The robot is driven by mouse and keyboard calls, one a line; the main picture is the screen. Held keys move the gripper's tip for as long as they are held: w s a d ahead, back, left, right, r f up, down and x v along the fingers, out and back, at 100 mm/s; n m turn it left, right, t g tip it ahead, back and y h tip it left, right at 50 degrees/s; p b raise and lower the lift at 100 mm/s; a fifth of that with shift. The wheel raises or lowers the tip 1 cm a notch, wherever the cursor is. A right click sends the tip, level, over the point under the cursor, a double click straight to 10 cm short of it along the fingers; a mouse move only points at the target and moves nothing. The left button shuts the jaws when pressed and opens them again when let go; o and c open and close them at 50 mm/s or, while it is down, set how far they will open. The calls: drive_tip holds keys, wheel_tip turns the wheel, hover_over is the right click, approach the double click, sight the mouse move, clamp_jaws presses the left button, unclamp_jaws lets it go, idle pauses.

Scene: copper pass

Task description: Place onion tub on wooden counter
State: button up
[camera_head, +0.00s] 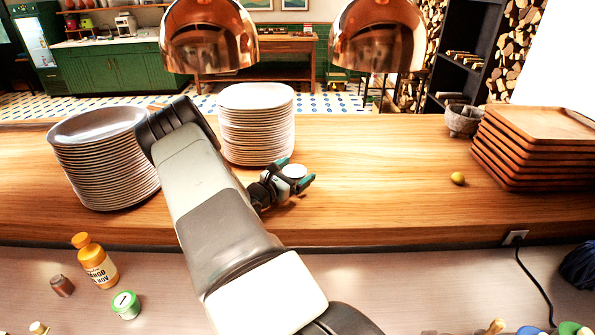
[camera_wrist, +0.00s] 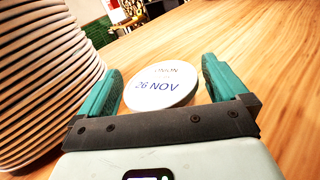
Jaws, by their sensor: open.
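The onion tub (camera_wrist: 155,84) has a white round lid marked "ONION 26 NOV" in the wrist view. It shows small and white in the camera_head view (camera_head: 294,171). It appears to rest on the wooden counter (camera_head: 385,190), to the right of the tall plate stack. My gripper (camera_head: 297,172) is low over the counter, with its green fingers open on either side of the tub. In the wrist view a narrow gap shows between the tub and each finger. The tub's lower side is mostly hidden.
Plate stacks (camera_head: 256,125) and (camera_head: 105,160) stand close by on the left. A yellow ball-like fruit (camera_head: 457,178), a stone mortar (camera_head: 463,120) and stacked wooden trays (camera_head: 535,150) are at the right. Copper lamps (camera_head: 377,40) hang above. The counter's middle right is clear.

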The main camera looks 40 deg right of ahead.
drive_tip(key=a, duration=1)
drive_tip(key=shift+s+a, duration=0.35)
drive_tip(key=shift+s, duration=0.05)
drive_tip(key=s+a+r+m+g+y, duration=0.2)
drive_tip(key=s+a+r+m+y, duration=0.3)
drive_tip(key=r, duration=0.4)
drive_tip(key=s+a+r+m+g+y, duration=0.25)
drive_tip(key=a+r+m, duration=0.25)
drive_tip(key=r+m, duration=0.3)
drive_tip(key=s+a+r+m+t+y, duration=0.1)
drive_tip(key=s+a+r+t+y, duration=0.2)
drive_tip(key=a, duration=0.4)
drive_tip(key=s+a+r+m+t+y, duration=0.1)
drive_tip(key=s+a+r+t+y, duration=0.2)
drive_tip(key=s+a+r, duration=0.3)
drive_tip(key=s+a+r+m+t+y, duration=0.2)
drive_tip(key=s+a+r+t+y, duration=0.1)
drive_tip(key=s+a, duration=0.4)
wheel_tip(320, 180, up, 2)
drive_tip(key=shift+s+a+r+y, duration=0.1)
drive_tip(key=shift+s+a+y, duration=0.15)
drive_tip(key=shift+a+y, duration=0.65)
